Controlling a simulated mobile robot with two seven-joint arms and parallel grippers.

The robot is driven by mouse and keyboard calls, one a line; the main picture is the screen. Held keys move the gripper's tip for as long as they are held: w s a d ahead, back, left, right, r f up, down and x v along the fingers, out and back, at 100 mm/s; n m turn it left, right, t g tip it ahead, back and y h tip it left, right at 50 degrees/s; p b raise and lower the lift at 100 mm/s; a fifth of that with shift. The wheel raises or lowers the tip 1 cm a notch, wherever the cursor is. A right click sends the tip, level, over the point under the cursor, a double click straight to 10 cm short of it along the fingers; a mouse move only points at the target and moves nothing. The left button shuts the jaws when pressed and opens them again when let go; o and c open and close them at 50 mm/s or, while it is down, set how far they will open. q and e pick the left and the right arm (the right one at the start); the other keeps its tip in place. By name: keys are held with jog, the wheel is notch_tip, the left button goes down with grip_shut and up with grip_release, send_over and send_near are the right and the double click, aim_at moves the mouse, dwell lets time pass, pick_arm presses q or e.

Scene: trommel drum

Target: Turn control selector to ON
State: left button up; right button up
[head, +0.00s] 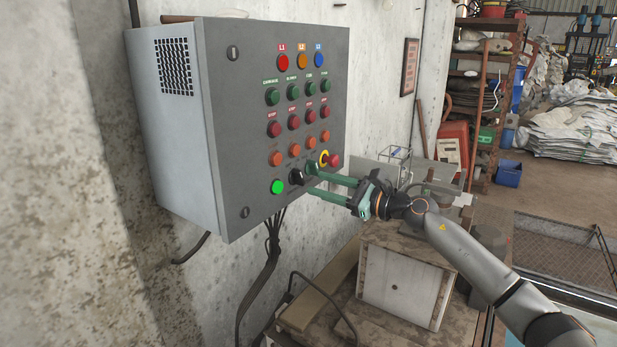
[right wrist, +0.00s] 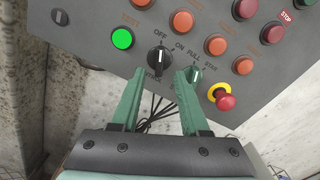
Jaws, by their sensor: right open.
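The control selector (head: 296,177) is a black knob low on the grey control cabinet (head: 225,130). In the right wrist view the selector (right wrist: 158,58) lies between the OFF and ON labels, and its handle appears to point toward OFF. My right gripper (head: 311,181) is open, with its green fingers pointing at the panel. In the right wrist view the gripper (right wrist: 160,76) has one finger on each side of the selector, just short of it, not visibly touching it. My left gripper is not in view.
A lit green button (right wrist: 122,39) is left of the selector. A dark green knob (right wrist: 194,74) is close to the right fingertip; contact is unclear. A red emergency stop (right wrist: 226,101) on a yellow ring is farther right. Cables (head: 268,260) hang below the cabinet.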

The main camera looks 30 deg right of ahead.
aim_at(303, 179)
jog(key=shift+p+x, duration=0.4)
jog(key=shift+x, duration=1.75)
grip_shut()
